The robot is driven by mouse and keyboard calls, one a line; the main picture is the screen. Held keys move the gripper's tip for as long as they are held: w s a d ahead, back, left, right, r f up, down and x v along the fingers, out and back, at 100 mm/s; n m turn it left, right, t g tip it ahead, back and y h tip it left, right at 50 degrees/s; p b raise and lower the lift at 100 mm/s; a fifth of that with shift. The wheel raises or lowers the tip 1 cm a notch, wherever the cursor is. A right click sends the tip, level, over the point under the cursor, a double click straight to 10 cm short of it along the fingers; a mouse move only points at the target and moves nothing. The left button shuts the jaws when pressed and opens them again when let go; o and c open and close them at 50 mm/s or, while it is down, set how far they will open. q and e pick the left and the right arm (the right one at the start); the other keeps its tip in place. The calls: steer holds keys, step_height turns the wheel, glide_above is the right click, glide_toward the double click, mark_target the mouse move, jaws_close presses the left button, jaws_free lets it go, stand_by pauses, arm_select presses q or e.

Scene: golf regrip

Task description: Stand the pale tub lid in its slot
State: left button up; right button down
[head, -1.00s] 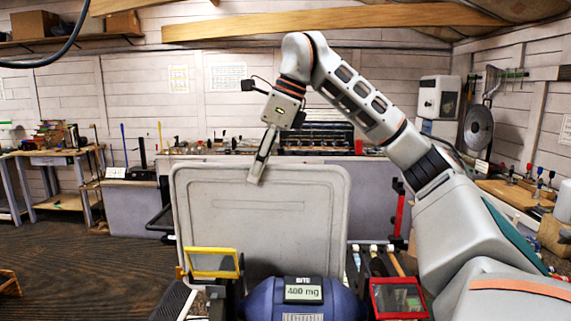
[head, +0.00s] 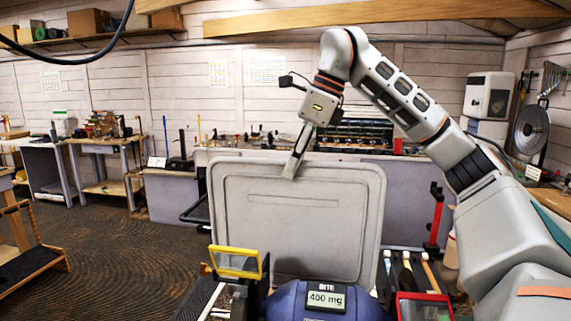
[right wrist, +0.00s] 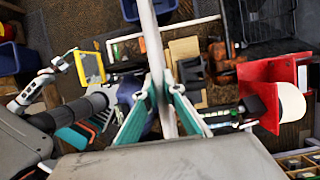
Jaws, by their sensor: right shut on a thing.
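The pale tub lid (head: 296,225) is a large, light grey, rounded rectangle standing upright, broad face towards me, in the middle of the head view. In the right wrist view the lid (right wrist: 152,45) shows edge-on as a pale strip between the two teal-backed fingers of the gripper (right wrist: 161,80). The lid's lower edge is partly hidden, so I cannot tell what it touches. I cannot make out the slot. My left gripper is not seen.
In front of the lid are a yellow-framed panel (head: 237,262), a blue device with a display (head: 325,298) and a red-framed box (head: 424,307). Tools with pale handles (head: 407,268) lie to its right. A cluttered bench (head: 240,140) stands behind. Open floor (head: 110,265) lies to the left.

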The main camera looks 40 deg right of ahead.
mark_target(296, 190)
steer(key=shift+s+d+f, duration=0.15)
steer(key=shift+s+f, duration=0.05)
steer(key=shift+f, duration=0.15)
steer(key=shift+s+d+f, duration=0.15)
steer(key=shift+s+f, duration=0.05)
steer(key=shift+f, duration=0.55)
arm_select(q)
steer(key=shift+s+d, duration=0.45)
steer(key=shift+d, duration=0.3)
arm_select(e)
step_height(296, 190, down, 3)
steer(key=shift+w+f, duration=0.1)
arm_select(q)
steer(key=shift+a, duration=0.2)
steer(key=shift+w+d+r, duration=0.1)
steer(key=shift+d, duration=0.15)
